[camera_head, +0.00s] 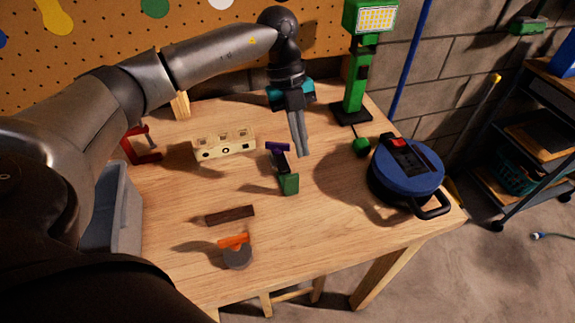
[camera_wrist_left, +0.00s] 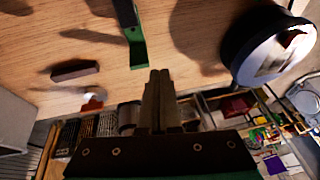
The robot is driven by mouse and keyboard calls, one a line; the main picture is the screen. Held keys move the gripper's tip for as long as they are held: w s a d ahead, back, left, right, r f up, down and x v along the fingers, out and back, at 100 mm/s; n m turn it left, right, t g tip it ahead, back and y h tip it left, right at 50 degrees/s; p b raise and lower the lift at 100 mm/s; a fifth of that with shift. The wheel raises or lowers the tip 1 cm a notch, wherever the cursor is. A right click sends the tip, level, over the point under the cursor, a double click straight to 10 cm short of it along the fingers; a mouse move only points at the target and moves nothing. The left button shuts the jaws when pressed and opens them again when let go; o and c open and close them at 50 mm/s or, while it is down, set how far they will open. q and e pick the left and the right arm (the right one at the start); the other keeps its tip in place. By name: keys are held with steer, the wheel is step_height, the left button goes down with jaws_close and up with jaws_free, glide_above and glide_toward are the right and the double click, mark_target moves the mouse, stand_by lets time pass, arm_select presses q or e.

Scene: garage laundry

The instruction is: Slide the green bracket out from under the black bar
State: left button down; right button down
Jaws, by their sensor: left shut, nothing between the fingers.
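The green bracket (camera_head: 289,184) lies near the middle of the wooden table, its near end upturned. The black bar (camera_head: 281,161) lies across its far part and hides some of it. A small purple piece (camera_head: 277,147) sits at the far end of the bar. In the left wrist view the green bracket (camera_wrist_left: 137,50) sticks out from the black bar (camera_wrist_left: 125,12). My left gripper (camera_head: 302,154) points down just right of the bar, fingers together and empty. Its fingers also show in the left wrist view (camera_wrist_left: 159,75). I cannot tell whether they touch the table. My right gripper is out of view.
A cream block with holes (camera_head: 224,145) stands left of the bracket. A brown bar (camera_head: 230,215) and an orange-handled tool (camera_head: 236,250) lie nearer. A blue round case (camera_head: 407,172), a green ball (camera_head: 361,146) and a green lamp (camera_head: 352,95) stand right. Bare wood surrounds the bracket's near end.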

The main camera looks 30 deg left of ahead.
mark_target(288, 176)
arm_select(q)
steer(key=shift+n+g+y, duration=0.3)
steer(key=shift+n+y, duration=0.1)
steer(key=shift+y, duration=0.2)
steer(key=f, duration=0.3)
steer(key=s+a+f, duration=0.1)
steer(key=f, duration=0.2)
steer(key=s+f, duration=0.1)
steer(key=f, duration=0.2)
steer(key=shift+s+a+b, duration=0.1)
steer(key=shift+a+b, duration=0.25)
steer(key=shift+b, duration=0.05)
steer(key=shift+r, duration=0.1)
